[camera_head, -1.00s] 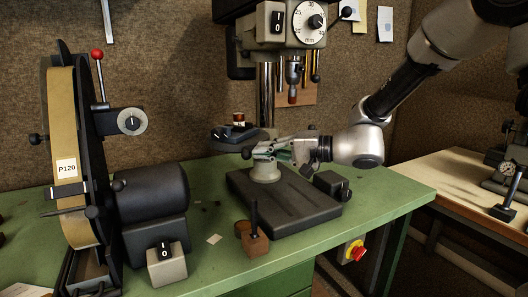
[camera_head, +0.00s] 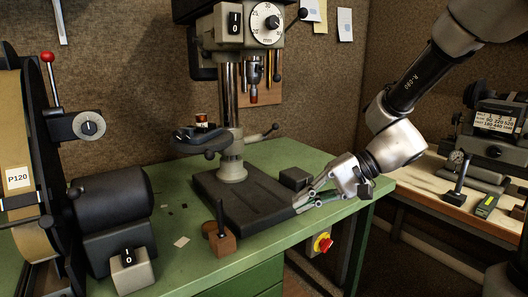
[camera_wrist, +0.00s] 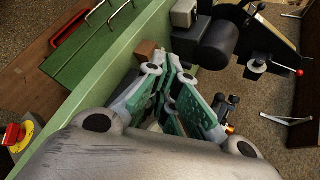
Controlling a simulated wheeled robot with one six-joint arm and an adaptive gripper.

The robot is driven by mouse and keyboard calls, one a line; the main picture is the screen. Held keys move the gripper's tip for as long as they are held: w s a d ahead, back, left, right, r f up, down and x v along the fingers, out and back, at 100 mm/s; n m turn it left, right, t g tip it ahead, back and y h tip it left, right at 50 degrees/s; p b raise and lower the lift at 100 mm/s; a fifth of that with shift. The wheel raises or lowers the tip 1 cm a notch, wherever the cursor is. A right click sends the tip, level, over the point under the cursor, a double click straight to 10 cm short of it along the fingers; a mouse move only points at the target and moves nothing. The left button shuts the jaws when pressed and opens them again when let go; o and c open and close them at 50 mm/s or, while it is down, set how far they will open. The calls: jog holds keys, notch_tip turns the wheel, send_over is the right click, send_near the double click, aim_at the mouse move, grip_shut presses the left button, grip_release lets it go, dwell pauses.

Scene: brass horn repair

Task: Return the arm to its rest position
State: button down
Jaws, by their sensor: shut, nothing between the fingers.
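My gripper (camera_head: 301,204) is shut and empty. In the head view it points left at the right front corner of the drill press's dark base (camera_head: 238,203), close to it; I cannot tell whether they touch. My arm comes in from the upper right. In the wrist view my gripper (camera_wrist: 176,92) shows its green-sided fingers in the middle, hiding much of the bench behind them.
The drill press column (camera_head: 231,95) rises behind the base. A belt grinder (camera_head: 112,215) stands at left, a wooden block with a dark handle (camera_head: 219,238) at the bench front. A red stop button (camera_head: 325,244) is below the green bench edge. A second table (camera_head: 430,187) stands at right.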

jog(key=s+d+f+n+h, duration=0.15)
jog(key=s+d+h, duration=0.4)
jog(key=d, duration=0.65)
jog(key=s+d+r+t+h, duration=0.2)
jog(key=s+d+r+h, duration=0.1)
jog(key=d, duration=0.5)
jog(key=s+d+r+t+h, duration=0.2)
jog(key=d+r+h, duration=0.1)
jog(key=d, duration=0.4)
jog(key=shift+s+d+r+n+t, duration=0.35)
jog(key=shift+s+r+t, duration=0.05)
jog(key=shift+r, duration=0.1)
